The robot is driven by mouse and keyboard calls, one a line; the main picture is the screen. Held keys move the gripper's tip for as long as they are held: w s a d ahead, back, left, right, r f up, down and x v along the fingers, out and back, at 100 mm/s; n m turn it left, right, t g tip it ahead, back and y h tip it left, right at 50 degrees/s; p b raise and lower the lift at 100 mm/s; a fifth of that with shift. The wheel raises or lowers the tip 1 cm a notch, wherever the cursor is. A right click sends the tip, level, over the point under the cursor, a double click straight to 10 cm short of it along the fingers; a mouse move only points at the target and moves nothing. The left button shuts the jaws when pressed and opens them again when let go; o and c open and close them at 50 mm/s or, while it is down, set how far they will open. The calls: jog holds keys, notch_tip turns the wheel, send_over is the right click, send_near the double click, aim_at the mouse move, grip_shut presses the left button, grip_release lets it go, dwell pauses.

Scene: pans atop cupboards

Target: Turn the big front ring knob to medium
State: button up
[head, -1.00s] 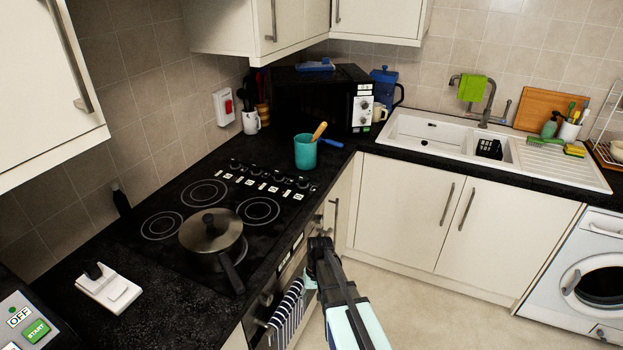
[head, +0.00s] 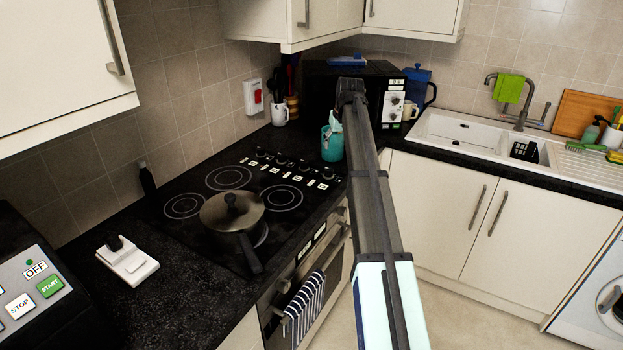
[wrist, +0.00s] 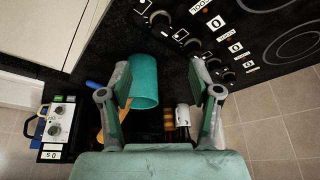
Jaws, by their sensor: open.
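The black hob (head: 170,238) has a row of dark knobs (head: 283,160) with white labels along its right end. The knobs also show at the top of the wrist view (wrist: 193,46). The labels are too small to tell which knob is the big front ring's. A lidded pan (head: 231,211) sits on the front part of the hob and hides the ring under it. My gripper (wrist: 161,75) is open and empty, above the counter beside the knobs, touching none of them. In the head view my arm hides most of the gripper (head: 336,122).
A teal cup (head: 332,145) stands by the knobs; in the wrist view it appears (wrist: 145,82) close beside the left finger. A black microwave (head: 318,95) and white mug (head: 279,114) stand behind. A striped towel (head: 304,310) hangs on the oven front.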

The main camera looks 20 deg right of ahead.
jog(key=p, duration=0.4)
send_near(329, 169)
jog(key=x, duration=1)
jog(key=shift+w, duration=0.1)
jog(key=c, duration=1.1)
